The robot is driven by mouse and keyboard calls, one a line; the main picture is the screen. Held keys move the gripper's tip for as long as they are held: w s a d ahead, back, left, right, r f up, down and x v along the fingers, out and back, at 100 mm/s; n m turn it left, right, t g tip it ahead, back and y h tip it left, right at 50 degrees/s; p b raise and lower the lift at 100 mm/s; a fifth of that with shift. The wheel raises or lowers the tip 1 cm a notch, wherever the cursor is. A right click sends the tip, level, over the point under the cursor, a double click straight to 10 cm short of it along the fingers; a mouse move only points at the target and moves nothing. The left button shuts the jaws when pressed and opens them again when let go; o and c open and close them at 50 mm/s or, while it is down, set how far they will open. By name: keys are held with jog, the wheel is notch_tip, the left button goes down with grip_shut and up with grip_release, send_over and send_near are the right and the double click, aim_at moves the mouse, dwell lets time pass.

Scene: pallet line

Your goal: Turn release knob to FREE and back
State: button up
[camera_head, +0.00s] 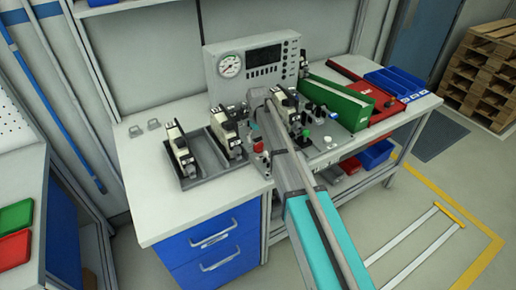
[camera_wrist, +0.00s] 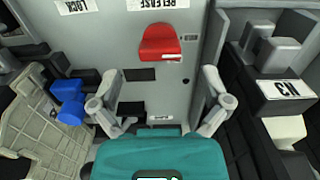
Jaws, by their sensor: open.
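In the wrist view a red knob (camera_wrist: 160,42) sits on a grey panel (camera_wrist: 190,35) beside an upside-down label reading RELEASE (camera_wrist: 157,4). An upside-down LOCK label (camera_wrist: 76,6) is further left. My gripper (camera_wrist: 159,85) is open and empty, its two fingers spread wide. The knob is beyond the fingertips in the picture, roughly centred between them, with no visible contact. I see no FREE marking, so the knob's setting cannot be told.
A blue part (camera_wrist: 68,100) lies left of my fingers, and a block marked N3 (camera_wrist: 284,90) stands close on the right. In the head view a gauge panel (camera_head: 252,70), a dark tray (camera_head: 187,183) with devices, and a green bin (camera_head: 338,99) crowd the bench.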

aim_at(258, 144)
jog(key=shift+f+b, duration=1.6)
jog(key=shift+f, duration=0.25)
jog(key=shift+c, duration=0.2)
jog(key=c, duration=1.1)
jog(key=shift+m, duration=0.5)
jog(key=m, duration=1.1)
